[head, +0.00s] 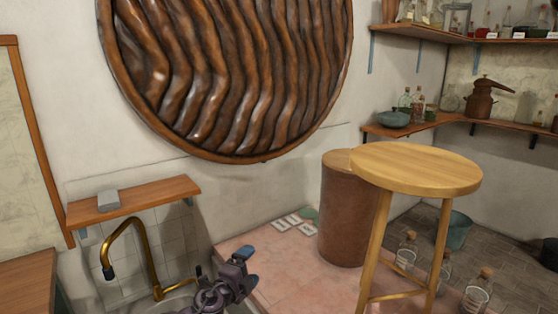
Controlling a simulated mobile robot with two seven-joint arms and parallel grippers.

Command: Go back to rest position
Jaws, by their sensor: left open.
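My left gripper (249,267) shows at the bottom middle of the head view, dark with bluish fingertips. It is open, with nothing seen between its fingers. It is in front of the pink tiled surface (275,262), to the right of the brass tap (142,240). Part of the sink (180,304) shows behind and beside it at the bottom edge. My right gripper is not in view.
A round wooden stool (415,167) stands at right, before a brown cylinder (343,225). Corked bottles (478,291) and a teal bucket (459,230) are near it. A small shelf (150,197) holds a grey block (108,201). Wall shelves (420,127) hold glassware.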

